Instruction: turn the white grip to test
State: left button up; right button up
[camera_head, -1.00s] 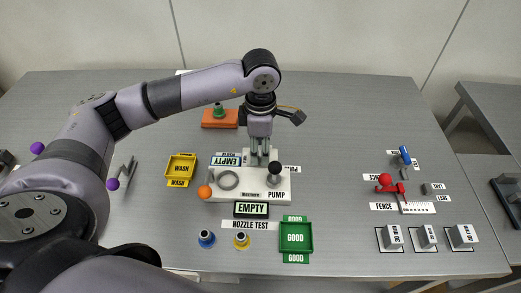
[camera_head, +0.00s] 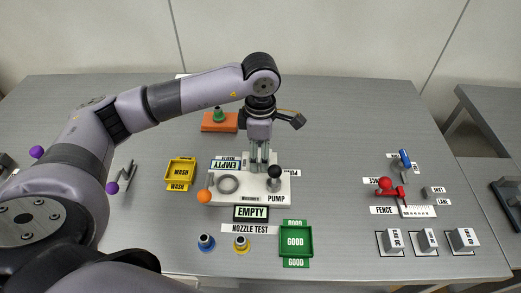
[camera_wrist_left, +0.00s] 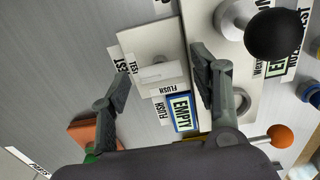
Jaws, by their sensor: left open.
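The white grip (camera_wrist_left: 158,73) is a small pale bar on a white plate (camera_wrist_left: 150,45), seen in the left wrist view. A TEST label (camera_wrist_left: 132,67) is at its left end and a FLUSH label (camera_wrist_left: 168,91) lies just below it. My left gripper (camera_wrist_left: 162,75) is open above it, one finger to each side, and I see no contact. In the head view, my left gripper (camera_head: 260,165) points down behind the white pump base (camera_head: 250,190) and hides most of the grip. My right gripper is not in view.
A black-knobbed lever (camera_head: 275,173), a grey ring (camera_head: 228,184) and an orange ball (camera_head: 204,196) are on the pump base close by. A yellow wash tray (camera_head: 168,172) stands left and a green tray (camera_head: 309,240) in front. An orange block (camera_head: 220,127) lies behind.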

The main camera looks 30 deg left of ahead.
aim_at(260, 155)
pick_arm(q)
notch_tip(260, 155, up, 12)
dwell(0.6)
dwell(0.4)
